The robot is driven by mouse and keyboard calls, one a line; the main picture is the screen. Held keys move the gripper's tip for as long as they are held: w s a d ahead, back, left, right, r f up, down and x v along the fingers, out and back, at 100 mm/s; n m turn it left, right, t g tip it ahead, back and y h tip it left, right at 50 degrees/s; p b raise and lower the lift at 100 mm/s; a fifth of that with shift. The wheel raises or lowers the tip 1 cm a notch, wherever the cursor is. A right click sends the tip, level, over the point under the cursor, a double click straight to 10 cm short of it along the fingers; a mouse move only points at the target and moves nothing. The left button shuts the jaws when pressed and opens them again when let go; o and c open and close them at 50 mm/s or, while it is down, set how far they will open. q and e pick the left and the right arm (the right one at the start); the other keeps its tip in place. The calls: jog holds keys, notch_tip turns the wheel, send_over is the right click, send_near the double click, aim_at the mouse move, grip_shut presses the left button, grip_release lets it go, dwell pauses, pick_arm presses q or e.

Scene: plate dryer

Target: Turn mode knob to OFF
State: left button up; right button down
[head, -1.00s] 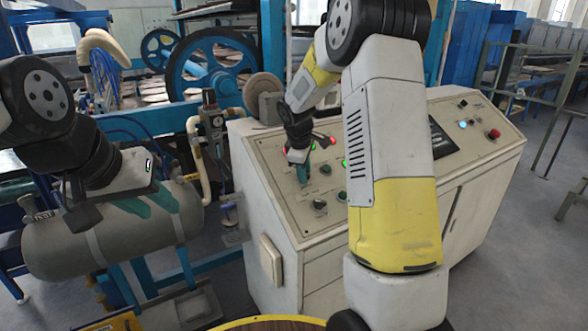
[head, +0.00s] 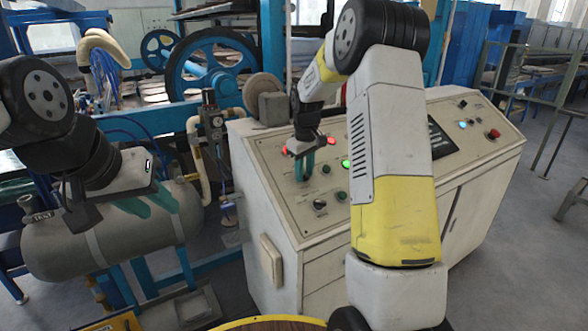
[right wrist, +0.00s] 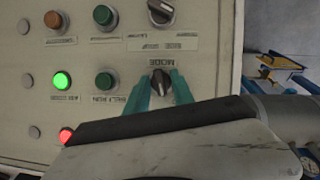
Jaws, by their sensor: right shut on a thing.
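The mode knob (right wrist: 160,83) is a dark rotary knob beside an upside-down "MODE" label in the right wrist view. My right gripper (right wrist: 161,90) has its teal fingers on either side of the knob and is shut on it. In the head view my right gripper (head: 304,170) points down at the left part of the sloped control panel (head: 285,180), and its fingers hide the knob there. My left gripper (head: 152,204) hangs at the left in front of a grey tank, with teal fingertips and nothing seen between them; its opening is hard to judge.
Another dark knob (right wrist: 161,11), a green button (right wrist: 105,82), a lit green button (right wrist: 62,81) and a lit red one (right wrist: 67,135) are close by on the panel. The grey tank (head: 60,250) stands left of the console. My right arm covers the panel's middle.

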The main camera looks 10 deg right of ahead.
aim_at(307, 176)
jog(key=shift+w+r+m+y, duration=0.1)
jog(key=shift+m+y, duration=0.3)
jog(key=shift+m, duration=0.6)
jog(key=c, duration=1.4)
grip_release()
jog(key=shift+c, duration=0.2)
jog(key=shift+s+d+r, duration=0.1)
jog(key=shift+s+r, duration=0.1)
jog(key=shift+r, duration=1.1)
jog(key=shift+s+d+r, duration=0.1)
jog(key=shift+s+r, duration=0.05)
jog(key=shift+r, duration=1.1)
jog(key=shift+s+r, duration=0.2)
jog(key=shift+r, duration=1.1)
